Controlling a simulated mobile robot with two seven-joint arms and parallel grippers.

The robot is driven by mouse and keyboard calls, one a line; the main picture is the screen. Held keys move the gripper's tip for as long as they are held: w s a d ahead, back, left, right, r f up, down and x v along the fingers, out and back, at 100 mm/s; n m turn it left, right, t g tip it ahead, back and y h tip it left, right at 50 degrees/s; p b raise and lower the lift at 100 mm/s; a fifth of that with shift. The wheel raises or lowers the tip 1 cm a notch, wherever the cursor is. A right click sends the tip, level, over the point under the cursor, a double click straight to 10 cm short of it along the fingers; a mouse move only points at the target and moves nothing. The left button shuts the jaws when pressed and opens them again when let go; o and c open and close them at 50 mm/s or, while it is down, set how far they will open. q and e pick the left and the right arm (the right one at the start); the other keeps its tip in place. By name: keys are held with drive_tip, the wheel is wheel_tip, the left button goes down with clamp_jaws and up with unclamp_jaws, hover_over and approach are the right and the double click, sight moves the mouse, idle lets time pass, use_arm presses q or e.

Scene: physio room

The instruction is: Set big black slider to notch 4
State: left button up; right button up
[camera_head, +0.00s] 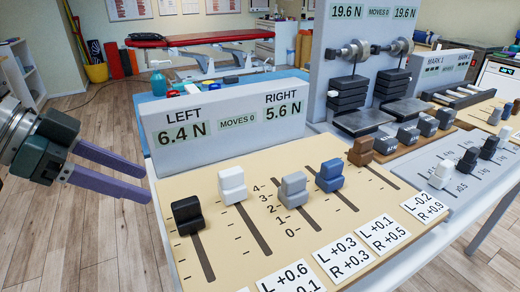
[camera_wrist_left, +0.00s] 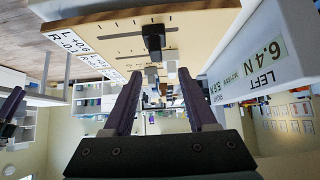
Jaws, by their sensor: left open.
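The big black slider (camera_head: 187,216) stands on the cream panel (camera_head: 270,188), leftmost in its row. It sits at the far end of its slot, which runs toward the near edge. My left gripper (camera_head: 147,182) is open and empty, left of the panel and apart from the slider. In the left wrist view the picture is upside down; the black slider (camera_wrist_left: 154,38) shows beyond and between the open fingers (camera_wrist_left: 160,75). Numbers 0 to 4 are printed between the white and grey slots, 4 at the far end. A purple finger-like part, perhaps my right gripper (camera_wrist_left: 12,104), shows at the left edge.
White (camera_head: 232,185), grey (camera_head: 293,190), blue (camera_head: 330,176) and brown (camera_head: 361,151) sliders stand to the right. The display board (camera_head: 225,120) behind reads left 6.4 N, right 5.6 N, moves 0. A weight machine (camera_head: 350,90) stands farther back. Open floor lies left of the panel.

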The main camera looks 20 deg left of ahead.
sight(184, 202)
use_arm(q)
drive_tip(key=x, duration=0.6)
drive_tip(key=b+x, duration=0.1)
drive_tip(key=x, duration=0.2)
drive_tip(key=shift+s+d+f, duration=0.1)
drive_tip(key=shift+d+f, duration=0.05)
drive_tip(key=shift+d, duration=0.2)
drive_tip(key=shift+c, duration=0.2)
clamp_jaws()
idle(0.7)
